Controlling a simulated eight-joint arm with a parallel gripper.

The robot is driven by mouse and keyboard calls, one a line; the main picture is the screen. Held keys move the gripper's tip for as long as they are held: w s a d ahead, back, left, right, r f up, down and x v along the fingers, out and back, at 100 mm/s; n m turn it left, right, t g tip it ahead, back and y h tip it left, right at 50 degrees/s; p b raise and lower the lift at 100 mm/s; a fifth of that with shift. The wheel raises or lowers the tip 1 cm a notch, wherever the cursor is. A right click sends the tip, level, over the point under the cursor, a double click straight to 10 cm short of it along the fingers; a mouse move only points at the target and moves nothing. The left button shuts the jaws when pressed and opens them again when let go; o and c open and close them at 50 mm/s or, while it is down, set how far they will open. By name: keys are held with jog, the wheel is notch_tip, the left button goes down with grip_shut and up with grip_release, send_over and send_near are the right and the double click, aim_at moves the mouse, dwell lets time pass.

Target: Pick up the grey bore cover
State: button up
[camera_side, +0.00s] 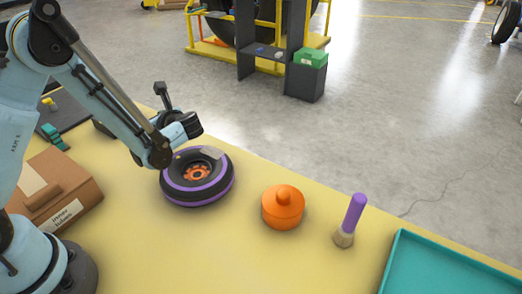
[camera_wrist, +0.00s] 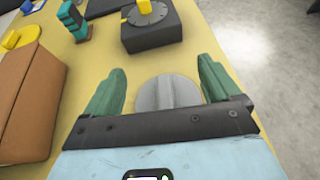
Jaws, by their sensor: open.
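The grey bore cover (camera_wrist: 168,93) is a round disc with a raised ridge across its middle, over the yellow table in the wrist view. My gripper (camera_wrist: 162,70) has two green fingers spread wide, one on each side of the cover in the picture. Gaps show between the cover and both fingers, so it is not gripped. I cannot tell the height of the fingers above the table. The lower part of the cover is hidden by the gripper's dark crossbar. In the side view my arm hides the fingers and the cover.
A black box with a yellow knob (camera_wrist: 150,32) stands just beyond the cover. A cardboard box (camera_side: 55,190) is at left. A purple-striped tyre (camera_side: 197,177), an orange lidded piece (camera_side: 283,207), a purple-handled brush (camera_side: 353,215) and a teal tray (camera_side: 440,268) lie to the right.

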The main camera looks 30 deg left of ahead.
jog(key=shift+f, duration=0.55)
notch_tip(320, 180, down, 2)
jog(key=shift+x, duration=1.1)
jog(key=shift+a+f, duration=0.25)
jog(key=shift+a, duration=0.1)
grip_shut()
